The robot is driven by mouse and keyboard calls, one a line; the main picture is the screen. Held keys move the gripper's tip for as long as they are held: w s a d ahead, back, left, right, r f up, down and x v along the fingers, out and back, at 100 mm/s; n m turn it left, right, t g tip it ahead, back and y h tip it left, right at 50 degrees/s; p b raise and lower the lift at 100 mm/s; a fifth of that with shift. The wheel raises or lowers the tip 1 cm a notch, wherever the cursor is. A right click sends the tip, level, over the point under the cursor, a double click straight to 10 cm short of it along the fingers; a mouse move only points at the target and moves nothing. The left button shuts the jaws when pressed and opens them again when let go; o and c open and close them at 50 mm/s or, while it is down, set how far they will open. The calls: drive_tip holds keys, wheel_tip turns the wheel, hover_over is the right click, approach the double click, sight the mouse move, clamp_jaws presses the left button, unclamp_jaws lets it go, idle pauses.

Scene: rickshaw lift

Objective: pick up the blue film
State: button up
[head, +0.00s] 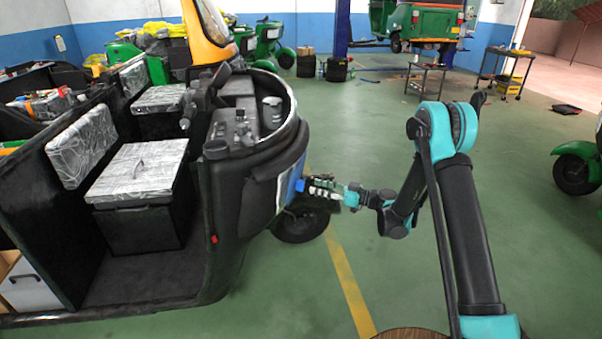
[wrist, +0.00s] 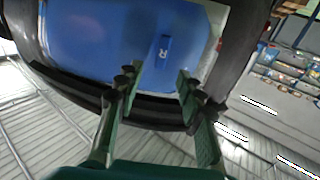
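The blue film is probably the blue sheet (head: 288,187) on the front of the rickshaw's dark body, seen edge-on in the head view. In the wrist view a blue surface (wrist: 100,35) fills the upper middle, with a small darker blue strip (wrist: 165,48) marked "R" on it. I cannot tell whether the film is the whole surface or the strip. My gripper (head: 304,186) is close to the blue sheet. In the wrist view my gripper (wrist: 157,80) has its two fingers apart, with the strip just beyond the gap. Nothing shows between the fingers. Contact cannot be told.
The black rickshaw (head: 228,180) with plastic-wrapped seats stands at left, its front wheel (head: 300,225) below my gripper. Open green floor (head: 420,280) lies around my arm. A trolley (head: 425,80) and other green rickshaws stand farther back. A dark curved rim borders the blue surface.

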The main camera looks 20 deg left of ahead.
sight(304, 181)
drive_tip(key=shift+a, duration=3.2)
clamp_jaws()
